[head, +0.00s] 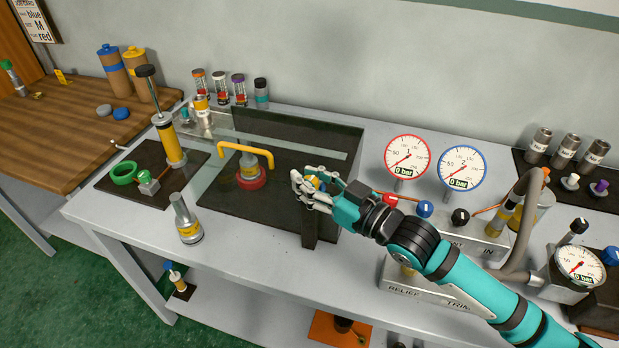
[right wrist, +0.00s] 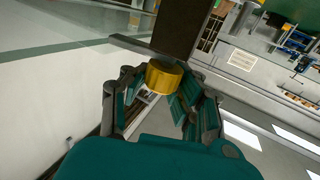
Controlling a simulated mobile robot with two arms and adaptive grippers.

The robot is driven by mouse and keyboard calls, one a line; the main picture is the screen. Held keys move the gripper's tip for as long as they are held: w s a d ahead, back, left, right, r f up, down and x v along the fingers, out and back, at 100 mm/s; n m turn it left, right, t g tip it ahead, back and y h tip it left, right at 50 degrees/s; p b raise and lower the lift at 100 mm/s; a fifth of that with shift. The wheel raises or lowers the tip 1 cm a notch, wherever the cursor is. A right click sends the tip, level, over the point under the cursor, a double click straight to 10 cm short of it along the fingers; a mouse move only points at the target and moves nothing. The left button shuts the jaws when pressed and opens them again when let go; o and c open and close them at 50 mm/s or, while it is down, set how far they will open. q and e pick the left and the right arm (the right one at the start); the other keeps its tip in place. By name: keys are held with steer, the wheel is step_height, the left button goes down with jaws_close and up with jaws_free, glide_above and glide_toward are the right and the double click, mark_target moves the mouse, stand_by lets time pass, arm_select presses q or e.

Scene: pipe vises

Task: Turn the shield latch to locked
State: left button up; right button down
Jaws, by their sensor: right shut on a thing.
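The shield (head: 318,138) is a dark see-through panel on the bench, with a yellow handle (head: 223,153) at its front left. A dark upright post (head: 309,232) stands at its right side; it also shows in the right wrist view (right wrist: 183,28). A yellow round latch knob (right wrist: 165,79) sits against this post in the right wrist view. My right gripper (head: 306,190) is at the post, with its fingers closed around the knob. The fingers mostly cover the knob in the head view, and I cannot tell its turn position. My left gripper is out of view.
A steel cylinder with a yellow band (head: 186,222) stands on the bench left of the post. A red-rimmed gauge (head: 407,157) and a blue-rimmed gauge (head: 461,167) stand behind my right arm. A hand pump (head: 170,145) is at the left. The front bench strip is mostly clear.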

steer(key=shift+f+n+g+y+b, duration=0.1)
steer(key=shift+n+g+y+b, duration=0.3)
steer(key=shift+n+g, duration=0.1)
steer(key=shift+n+g+y+b, duration=0.6)
steer(key=shift+g+b, duration=0.3)
steer(key=shift+b, duration=0.05)
steer(key=c, duration=1)
jaws_free()
steer(key=shift+s+d, duration=0.15)
steer(key=shift+d, duration=0.05)
steer(key=v, duration=1.2)
steer(key=shift+a, duration=0.1)
